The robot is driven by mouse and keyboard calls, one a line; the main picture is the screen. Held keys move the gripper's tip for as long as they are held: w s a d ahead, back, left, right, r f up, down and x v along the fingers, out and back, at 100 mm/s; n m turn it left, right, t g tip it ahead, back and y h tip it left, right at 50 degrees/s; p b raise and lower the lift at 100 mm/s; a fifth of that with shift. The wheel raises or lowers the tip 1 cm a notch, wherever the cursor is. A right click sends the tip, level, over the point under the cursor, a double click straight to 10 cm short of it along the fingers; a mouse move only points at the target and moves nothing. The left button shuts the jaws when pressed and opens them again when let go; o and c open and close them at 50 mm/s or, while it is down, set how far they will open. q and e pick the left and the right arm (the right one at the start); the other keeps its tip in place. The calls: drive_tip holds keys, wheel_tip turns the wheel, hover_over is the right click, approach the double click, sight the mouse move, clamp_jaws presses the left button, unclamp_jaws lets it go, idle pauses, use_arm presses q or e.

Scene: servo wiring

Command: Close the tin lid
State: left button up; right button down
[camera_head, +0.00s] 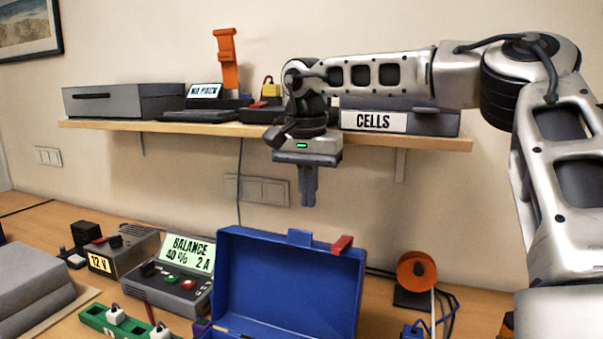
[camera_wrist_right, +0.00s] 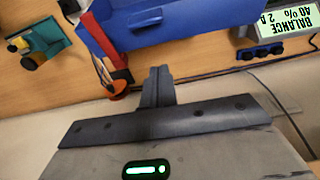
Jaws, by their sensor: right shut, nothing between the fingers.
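The blue tin (camera_head: 225,330) stands on the bench at the bottom centre of the head view. Its lid (camera_head: 290,270) stands open and upright, with a small tab on its top edge and a red piece (camera_head: 342,244) at the top right corner. The tin's front is cut off by the frame. My right gripper (camera_head: 307,203) is shut and empty, fingers pointing down, above and apart from the lid's top edge. In the right wrist view its fingers (camera_wrist_right: 160,70) lie close together, and the blue lid (camera_wrist_right: 170,18) shows beyond them. My left gripper is not in view.
A charger reading BALANCE (camera_head: 180,275) stands left of the tin, and an orange spool (camera_head: 416,271) stands to its right. A green strip (camera_head: 98,318) lies at the lower left. A wall shelf (camera_head: 225,129) with a CELLS box (camera_head: 400,120) is behind my right arm.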

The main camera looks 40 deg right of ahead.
drive_tip(key=a+f, duration=0.1)
drive_tip(key=s+a+f+p, duration=0.1)
drive_tip(key=f, duration=0.1)
drive_tip(key=shift+a+f, duration=0.2)
drive_tip(key=shift+f, duration=0.1)
drive_tip(key=shift+s+a, duration=0.15)
drive_tip(key=shift+a, duration=0.25)
drive_tip(key=shift+s, duration=0.1)
